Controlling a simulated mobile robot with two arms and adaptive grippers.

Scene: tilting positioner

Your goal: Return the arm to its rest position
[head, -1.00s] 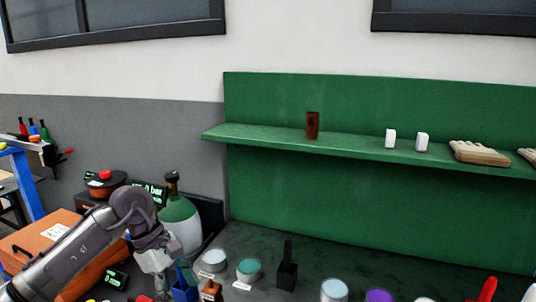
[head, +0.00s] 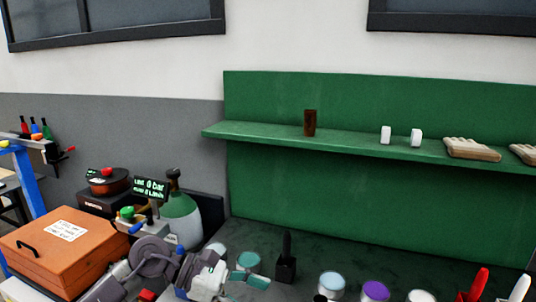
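My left arm comes in at the lower left, bent low in front of the orange box and the green gas bottle. Its wrist and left gripper (head: 222,280) are at the bottom edge, in front of the teal-topped can (head: 248,261). The fingers are too small and partly cut off to tell whether they are open or shut. A teal piece shows at the gripper's right end; I cannot tell whether it is part of the gripper. My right gripper is not in view.
An orange box (head: 62,248), a green gas bottle (head: 180,218) and a lit display (head: 150,189) stand around the arm. A black holder (head: 286,262) and paint cans (head: 375,291) are to the right. A green shelf (head: 350,142) is behind, above the dark bench.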

